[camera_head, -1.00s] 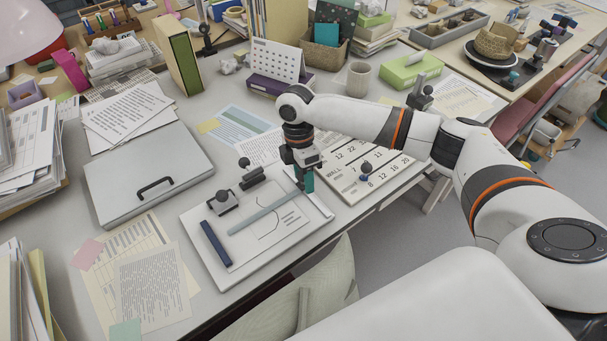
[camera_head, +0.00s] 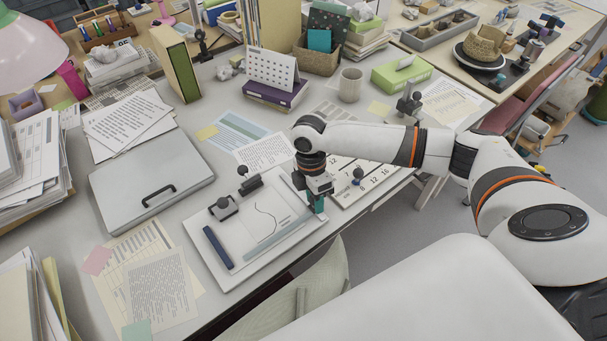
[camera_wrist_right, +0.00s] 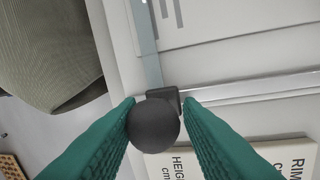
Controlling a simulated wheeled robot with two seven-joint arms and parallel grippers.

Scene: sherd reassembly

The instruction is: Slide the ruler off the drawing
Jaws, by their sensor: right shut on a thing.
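The ruler (camera_head: 278,238) is a translucent blue-grey strip. It lies along the near right side of the white drawing board (camera_head: 236,284). The drawing (camera_head: 262,222), a pale sheet with a dark curved line, lies on the board, and the curve is uncovered. My right gripper (camera_head: 318,206) is at the ruler's right end. In the right wrist view its green fingers (camera_wrist_right: 154,112) are shut on the ruler's round black knob (camera_wrist_right: 153,128), with the ruler (camera_wrist_right: 147,50) running away from it. My left gripper is out of view.
A dark blue bar (camera_head: 218,247) and black-knobbed blocks (camera_head: 223,207) sit on the board's left and far side. A numbered card (camera_head: 352,196) lies right of my gripper. A chair back (camera_head: 310,290) is by the table's front edge.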

